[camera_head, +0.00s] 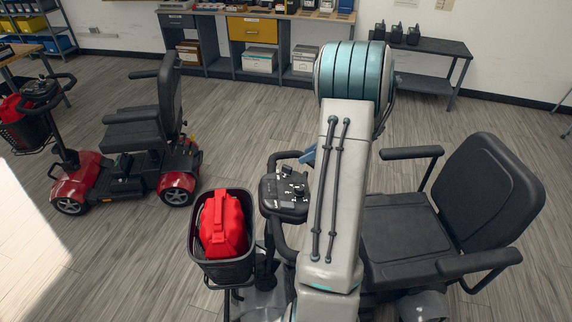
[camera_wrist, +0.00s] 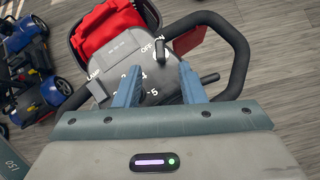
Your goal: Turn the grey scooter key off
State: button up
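The near scooter's black console (camera_head: 284,196) stands left of my arm in the head view. Its body, mostly behind my arm, shows greyish at the lower edge (camera_head: 428,306). In the wrist view the console (camera_wrist: 125,55) carries a dial scale, a lamp label and an OFF marking. A small dark upright piece, apparently the key (camera_wrist: 161,48), stands beside the OFF marking; its exact turn is unclear. My gripper (camera_wrist: 161,80) is open, its two blue fingers apart over the console's near side, with the key beyond their tips. Nothing shows between the fingers.
A black basket (camera_head: 222,268) holding a red bag (camera_head: 222,225) hangs ahead of the console. Looped handlebars (camera_wrist: 240,50) flank the console. The near seat (camera_head: 405,236) is at right. A red scooter (camera_head: 75,190) stands at left. Open floor lies between the scooters.

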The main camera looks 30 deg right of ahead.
aim_at(286, 165)
jog(key=p+x, duration=0.1)
jog(key=x, duration=1)
jog(key=shift+r+p, duration=0.1)
jog(key=shift+p, duration=0.3)
grip_shut()
